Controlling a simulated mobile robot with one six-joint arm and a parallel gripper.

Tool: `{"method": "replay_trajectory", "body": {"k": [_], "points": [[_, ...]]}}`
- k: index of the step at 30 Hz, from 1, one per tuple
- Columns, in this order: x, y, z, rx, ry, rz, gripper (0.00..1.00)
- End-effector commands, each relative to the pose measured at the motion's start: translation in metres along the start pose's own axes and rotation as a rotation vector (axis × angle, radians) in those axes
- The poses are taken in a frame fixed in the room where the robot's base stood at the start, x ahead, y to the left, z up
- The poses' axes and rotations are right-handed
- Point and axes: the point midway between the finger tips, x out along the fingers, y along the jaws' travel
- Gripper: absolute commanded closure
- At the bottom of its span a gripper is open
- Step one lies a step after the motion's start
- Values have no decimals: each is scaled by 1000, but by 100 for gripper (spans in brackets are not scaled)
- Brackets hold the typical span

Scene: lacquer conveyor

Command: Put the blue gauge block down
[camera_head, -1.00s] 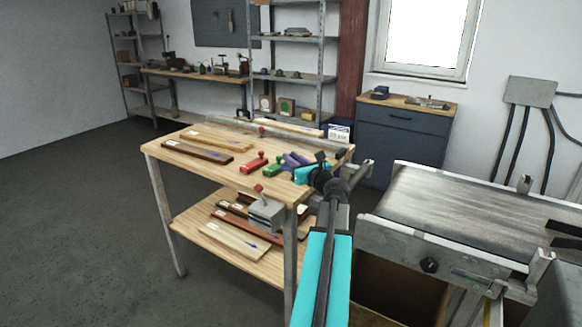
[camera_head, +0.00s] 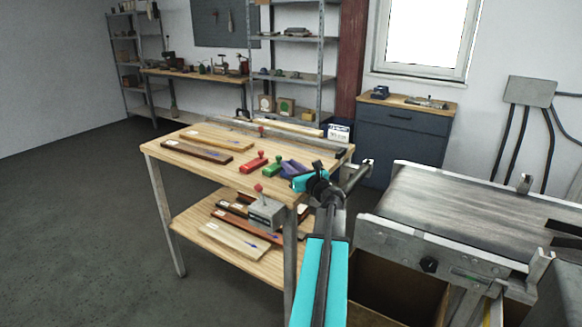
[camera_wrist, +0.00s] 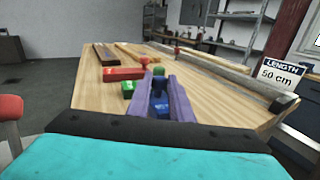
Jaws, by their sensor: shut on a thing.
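The blue gauge block (camera_wrist: 159,102) sits between the two purple fingers of my gripper (camera_wrist: 158,88) in the wrist view. My gripper is shut on it. In the head view my gripper (camera_head: 292,168) is low over the right part of the wooden bench top (camera_head: 219,172), and its fingers mostly hide the block. I cannot tell whether the block's underside touches the wood. A green block (camera_head: 272,170) lies just left of my gripper. A red block (camera_head: 253,163) with a red knob lies further left.
Long brown and pale wooden strips (camera_head: 197,152) lie on the bench's left part. A grey rail (camera_wrist: 222,66) runs along its back edge beside a "LENGTH 50 cm" sign (camera_wrist: 282,73). A conveyor (camera_head: 455,215) stands right.

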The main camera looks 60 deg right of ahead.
Motion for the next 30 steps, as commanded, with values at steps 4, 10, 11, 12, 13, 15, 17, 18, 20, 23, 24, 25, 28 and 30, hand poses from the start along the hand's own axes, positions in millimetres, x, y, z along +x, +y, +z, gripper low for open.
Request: {"method": "replay_trajectory", "body": {"k": [4, 10, 11, 12, 13, 15, 17, 18, 20, 23, 24, 25, 28, 30], "points": [[0, 1, 0, 0, -1, 1, 100], [1, 1, -1, 0, 0, 2, 62], [1, 1, -1, 0, 0, 1, 62], [1, 1, -1, 0, 0, 2, 62], [1, 1, -1, 0, 0, 2, 62], [1, 1, -1, 0, 0, 1, 62], [1, 1, -1, 0, 0, 2, 62], [1, 1, -1, 1, 0, 2, 62], [1, 1, 0, 0, 0, 2, 62], [-2, 1, 0, 1, 0, 1, 62], [-4, 1, 0, 1, 0, 1, 62], [-5, 1, 0, 1, 0, 1, 62], [-13, 2, 0, 1, 0, 1, 62], [-20, 2, 0, 1, 0, 1, 62]]}}
